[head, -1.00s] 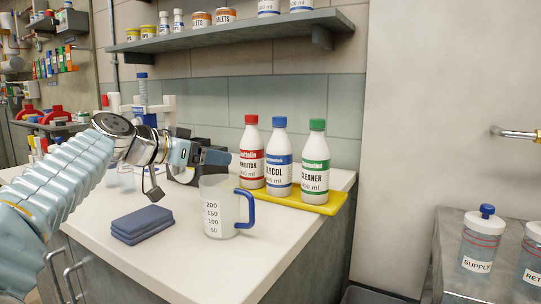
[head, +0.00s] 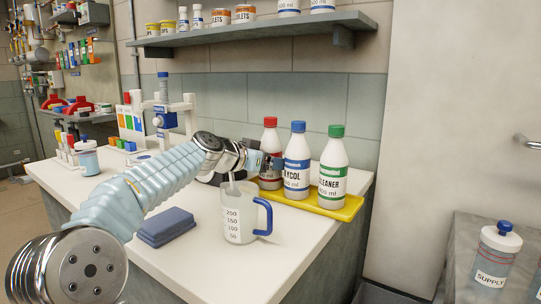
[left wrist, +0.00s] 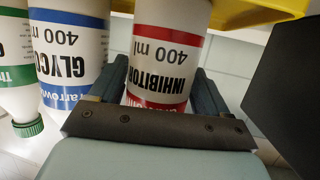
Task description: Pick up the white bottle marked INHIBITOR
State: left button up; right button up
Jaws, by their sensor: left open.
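The white INHIBITOR bottle (head: 270,138) has a red cap and red label bands. It stands upright at the left end of a yellow tray (head: 345,210), partly hidden behind my left gripper (head: 267,163). In the left wrist view, which looks upside down, the INHIBITOR bottle (left wrist: 165,55) is between the open fingers of my left gripper (left wrist: 160,88), one finger on each side. I cannot tell whether either finger touches it. My right gripper is not in view.
The GLYCOL bottle (head: 297,160) with a blue cap stands close beside it, then the CLEANER bottle (head: 333,168) with a green cap. A measuring jug (head: 240,222) stands in front, below my gripper. A shelf (head: 250,36) hangs above.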

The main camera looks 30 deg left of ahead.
pick_arm(q)
jog(key=c, duration=0.9)
jog(key=shift+c, duration=0.3)
